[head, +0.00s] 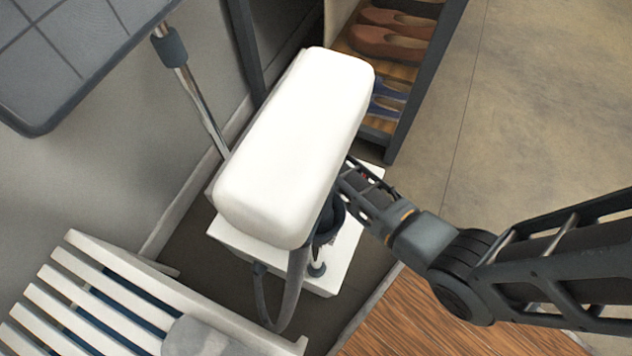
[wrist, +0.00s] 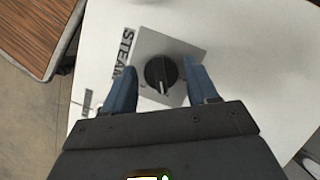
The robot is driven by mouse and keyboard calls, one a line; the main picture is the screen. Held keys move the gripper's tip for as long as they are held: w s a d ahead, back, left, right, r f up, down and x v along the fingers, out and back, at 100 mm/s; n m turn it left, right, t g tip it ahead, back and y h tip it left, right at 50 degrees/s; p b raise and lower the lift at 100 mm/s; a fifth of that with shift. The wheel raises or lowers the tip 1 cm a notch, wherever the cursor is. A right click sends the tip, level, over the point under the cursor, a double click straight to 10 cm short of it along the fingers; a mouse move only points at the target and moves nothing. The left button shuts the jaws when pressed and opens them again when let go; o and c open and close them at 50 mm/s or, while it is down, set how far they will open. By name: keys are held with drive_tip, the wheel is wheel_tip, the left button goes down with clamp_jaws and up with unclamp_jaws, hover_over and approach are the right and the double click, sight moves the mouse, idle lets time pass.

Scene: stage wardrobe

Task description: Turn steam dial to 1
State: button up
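The steam dial (wrist: 161,73) is a round black knob on a grey square plate (wrist: 190,47), beside the printed word STEAM. Its pale pointer mark faces the bottom of the wrist view; the small scale marks are too small to read. My gripper (wrist: 159,66) is open, with one blue finger on each side of the dial and a gap visible at both sides. In the head view my gripper (head: 358,187) reaches in from the right over the white base box (head: 340,262). Its fingertips and the dial are hidden there behind the white rounded block.
The large white rounded block (head: 295,140) overhangs the base box. A hose (head: 292,290) loops down at its front. A slatted white bench (head: 110,290) is at lower left, a shoe rack (head: 400,125) behind. Open floor (head: 530,100) lies to the right.

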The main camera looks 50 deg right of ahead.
drive_tip(key=c, duration=0.8)
drive_tip(key=shift+c, duration=0.2)
drive_tip(key=shift+r+n+p, duration=0.1)
drive_tip(key=shift+n+p, duration=0.3)
drive_tip(key=shift+w+a+r+n+g+h+p, duration=0.1)
drive_tip(key=shift+n+g+h+p, duration=0.3)
drive_tip(key=shift+n+p, duration=0.5)
drive_tip(key=n+h+p, duration=0.1)
drive_tip(key=n, duration=0.2)
drive_tip(key=n+h+p, duration=0.1)
drive_tip(key=n, duration=0.2)
drive_tip(key=n+h+p, duration=0.1)
drive_tip(key=n+p, duration=0.1)
drive_tip(key=n, duration=0.1)
drive_tip(key=shift+a+f+h, duration=0.2)
drive_tip(key=shift+h, duration=0.1)
drive_tip(key=shift+n, duration=0.3)
